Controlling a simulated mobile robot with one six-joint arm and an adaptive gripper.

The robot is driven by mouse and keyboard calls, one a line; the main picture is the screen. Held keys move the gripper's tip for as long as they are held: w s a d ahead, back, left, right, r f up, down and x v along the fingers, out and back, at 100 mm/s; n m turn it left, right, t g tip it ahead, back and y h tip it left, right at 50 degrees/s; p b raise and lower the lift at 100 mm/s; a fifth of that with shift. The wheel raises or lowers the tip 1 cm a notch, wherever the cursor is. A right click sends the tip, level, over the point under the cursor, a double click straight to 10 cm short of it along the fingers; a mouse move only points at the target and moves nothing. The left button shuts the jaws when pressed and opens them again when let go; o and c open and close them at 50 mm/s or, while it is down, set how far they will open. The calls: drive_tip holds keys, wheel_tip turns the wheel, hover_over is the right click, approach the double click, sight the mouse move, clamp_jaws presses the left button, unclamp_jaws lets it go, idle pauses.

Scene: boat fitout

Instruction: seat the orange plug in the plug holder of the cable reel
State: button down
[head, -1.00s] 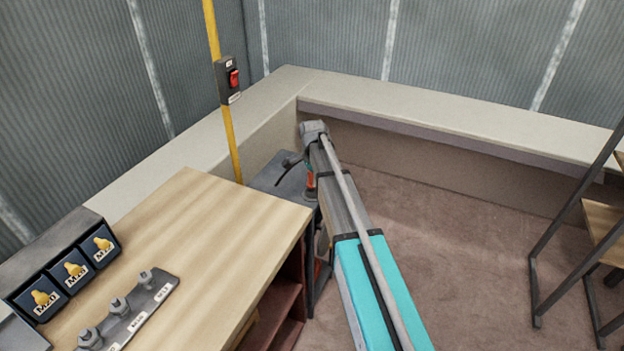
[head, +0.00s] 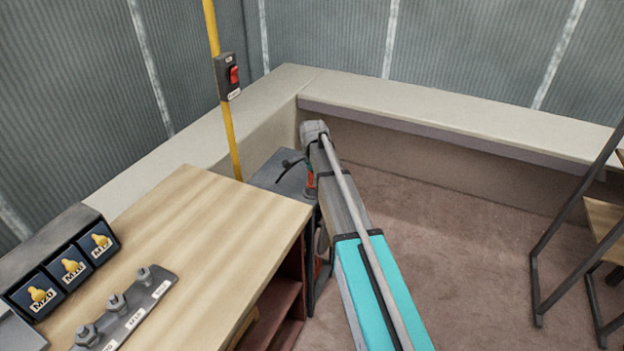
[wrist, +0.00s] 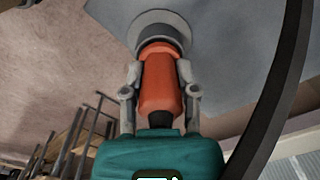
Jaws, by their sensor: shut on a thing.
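In the wrist view my gripper (wrist: 161,82) is shut on the orange plug (wrist: 160,75), with one finger on each side of it. The plug's far end meets a round grey holder (wrist: 160,25) on a grey surface; I cannot tell how deep it sits. In the head view a little of the orange plug (head: 310,181) shows beside my arm, above the dark grey top (head: 268,170) at the corner of the bench. Most of my gripper is hidden there behind my arm. The reel itself cannot be made out clearly.
A wooden-topped cabinet (head: 220,215) stands at left, with labelled bins (head: 70,268) and a rack of fittings (head: 130,308). A yellow conduit (head: 229,135) carries a red switch (head: 233,75). A black cable (wrist: 285,90) runs down the wrist view's right side. Shelving (head: 590,230) stands at right.

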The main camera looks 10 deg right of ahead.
drive_tip(key=shift+c, duration=1.5)
unclamp_jaws()
drive_tip(key=shift+r, duration=0.15)
